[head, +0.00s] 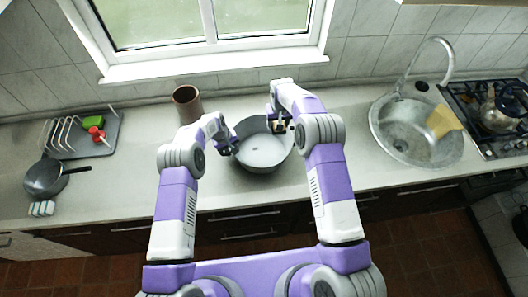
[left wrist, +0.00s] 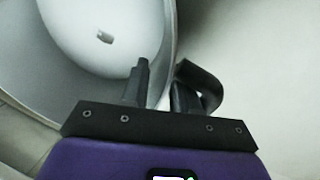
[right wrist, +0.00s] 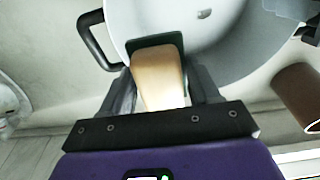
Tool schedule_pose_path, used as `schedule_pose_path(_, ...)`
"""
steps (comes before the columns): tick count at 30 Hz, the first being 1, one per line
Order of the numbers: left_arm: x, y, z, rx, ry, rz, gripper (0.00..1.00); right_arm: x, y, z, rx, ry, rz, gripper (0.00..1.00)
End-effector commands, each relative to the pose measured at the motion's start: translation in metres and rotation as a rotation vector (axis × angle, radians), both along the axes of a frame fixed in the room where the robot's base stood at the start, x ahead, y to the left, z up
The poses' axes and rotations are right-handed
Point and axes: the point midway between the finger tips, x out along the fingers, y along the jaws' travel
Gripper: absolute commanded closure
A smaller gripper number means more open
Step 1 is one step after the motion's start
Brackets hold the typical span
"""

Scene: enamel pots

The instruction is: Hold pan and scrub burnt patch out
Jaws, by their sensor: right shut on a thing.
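The grey pan (head: 262,165) stands on the counter between my arms. It has black loop handles, one at the left of the right wrist view (right wrist: 92,45). A small brownish burnt patch (left wrist: 104,36) shows on its pale floor. My left gripper (left wrist: 163,85) is open at the pan's left rim. One finger overlaps the pan's wall and the other is by the black loop handle (left wrist: 213,85); no firm grip shows.
A brown cup (head: 187,103) stands behind the pan. At left are a dish rack (head: 66,135), a dark saucepan (head: 45,178) and a striped cloth (head: 41,208). A round sink (head: 410,145) with a yellow cloth (head: 444,120) and a stove are right. Counter between pan and sink is clear.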

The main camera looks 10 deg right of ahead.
Motion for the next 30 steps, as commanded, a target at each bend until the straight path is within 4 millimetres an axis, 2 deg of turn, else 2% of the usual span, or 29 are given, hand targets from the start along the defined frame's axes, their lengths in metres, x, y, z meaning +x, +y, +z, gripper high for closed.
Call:
schedule_pose_path(5,0.000,0.000,0.004,0.000,0.000,0.000,0.71,0.000,0.000,-0.001,0.000,0.000,0.000,0.63)
schedule_pose_path(11,0.000,0.000,0.024,0.000,-0.001,-0.001,0.71,0.000,0.000,-0.006,0.000,0.000,0.000,0.63)
schedule_pose_path(22,0.000,0.000,0.062,0.000,-0.001,0.000,0.71,0.000,0.000,-0.004,0.000,-0.001,0.000,0.63)
schedule_pose_path(30,0.000,0.000,0.070,0.001,0.001,0.000,0.71,0.000,0.000,-0.004,0.000,0.000,0.000,0.63)
